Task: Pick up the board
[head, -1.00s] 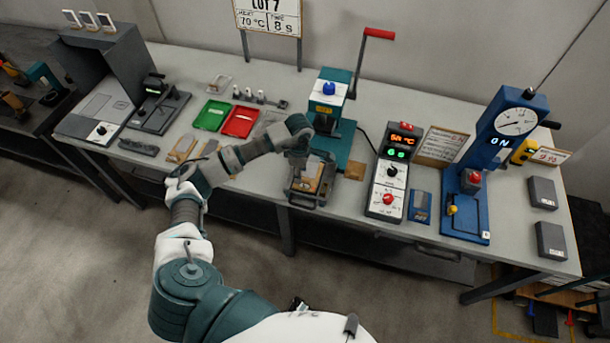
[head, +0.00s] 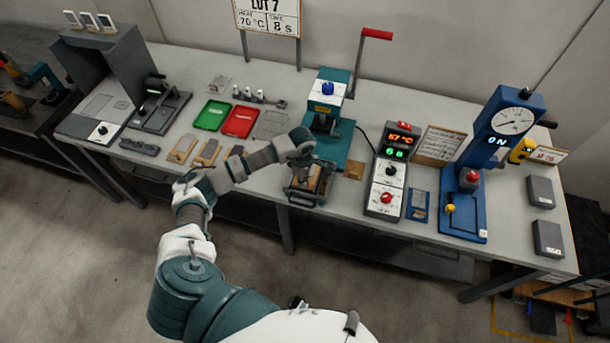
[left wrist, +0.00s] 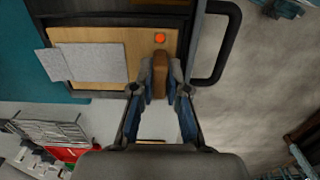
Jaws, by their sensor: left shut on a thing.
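The board (left wrist: 85,58) is tan wood with a grey pad, an orange dot and a brown grip block (left wrist: 160,75). It lies in a dark tray with a handle (left wrist: 228,45), at the front edge of the bench in the head view (head: 308,198). My left gripper (left wrist: 160,88) is shut on the brown grip block, its two fingers on either side. In the head view my left gripper (head: 303,168) reaches down over the tray and hides part of the board. I cannot tell whether the board is clear of the tray floor. My right gripper is not in view.
A teal press (head: 326,100) stands just behind the tray. A control box (head: 388,175) reading 67 °C and a blue gauge press (head: 475,180) stand to the right. Similar wooden boards (head: 181,151), a green tray (head: 211,115) and a red tray (head: 239,121) lie left.

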